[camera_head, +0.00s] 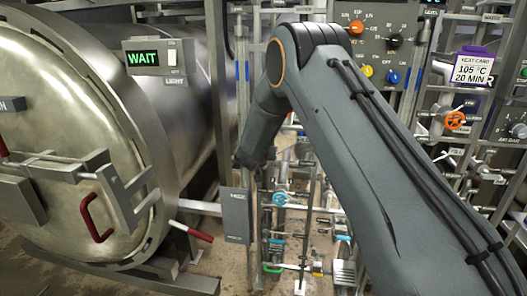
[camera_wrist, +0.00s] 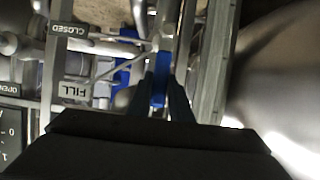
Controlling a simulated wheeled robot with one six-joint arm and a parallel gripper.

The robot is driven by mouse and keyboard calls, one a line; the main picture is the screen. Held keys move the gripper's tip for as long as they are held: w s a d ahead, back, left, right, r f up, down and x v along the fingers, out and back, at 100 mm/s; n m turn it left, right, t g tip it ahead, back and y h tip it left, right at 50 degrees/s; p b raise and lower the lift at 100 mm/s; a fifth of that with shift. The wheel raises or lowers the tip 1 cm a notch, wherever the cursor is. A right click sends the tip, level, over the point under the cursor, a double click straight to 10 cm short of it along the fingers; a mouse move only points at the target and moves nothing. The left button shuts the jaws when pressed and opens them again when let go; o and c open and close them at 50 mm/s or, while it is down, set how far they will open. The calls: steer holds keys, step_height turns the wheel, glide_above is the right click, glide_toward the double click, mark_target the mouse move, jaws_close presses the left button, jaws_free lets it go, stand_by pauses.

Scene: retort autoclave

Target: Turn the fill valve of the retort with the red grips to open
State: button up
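The retort (camera_head: 75,130) with the red grips (camera_head: 95,217) is the big metal vessel at the left of the head view. In the wrist view, a FILL label (camera_wrist: 75,91) appears upside down beside pipes, with a CLOSED label (camera_wrist: 67,30) above it and an OPEN label (camera_wrist: 10,89) to its left. My gripper (camera_wrist: 162,82) reaches up from the bottom of the wrist view. Its two narrow dark fingers are close on either side of a blue handle (camera_wrist: 160,68), with no clear gap. The valve stem and the handle's exact angle are hard to make out. My arm hides the fingers in the head view.
A display (camera_head: 142,57) reads WAIT on the retort. A card (camera_head: 472,68) at the right reads 105 °C, 20 MIN. Pipes and valves crowd behind my arm, including a light-blue handwheel (camera_head: 280,199) and an orange one (camera_head: 454,120). A grey plate (camera_head: 236,213) stands beside the retort.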

steer(key=o, duration=0.4)
steer(key=shift+c, duration=0.2)
steer(key=b+v, duration=0.1)
steer(key=v, duration=0.6)
steer(key=shift+s+b, duration=0.35)
steer(key=shift+a+r, duration=0.1)
steer(key=shift+r, duration=0.05)
steer(key=s+d+f+n+g+y, duration=0.1)
steer(key=s+d+g, duration=0.3)
steer(key=s, duration=1)
steer(key=s+d+f+g+y, duration=0.1)
steer(key=s+d+g, duration=0.3)
steer(key=s, duration=1.1)
steer(key=s+d+f+n+g+y, duration=0.1)
steer(key=s+d+g, duration=0.3)
steer(key=s, duration=1.1)
steer(key=d+f, duration=0.1)
steer(key=d, duration=0.2)
steer(key=shift+s+d+n, duration=0.2)
steer(key=shift+d+n, duration=0.1)
steer(key=shift+d, duration=0.1)
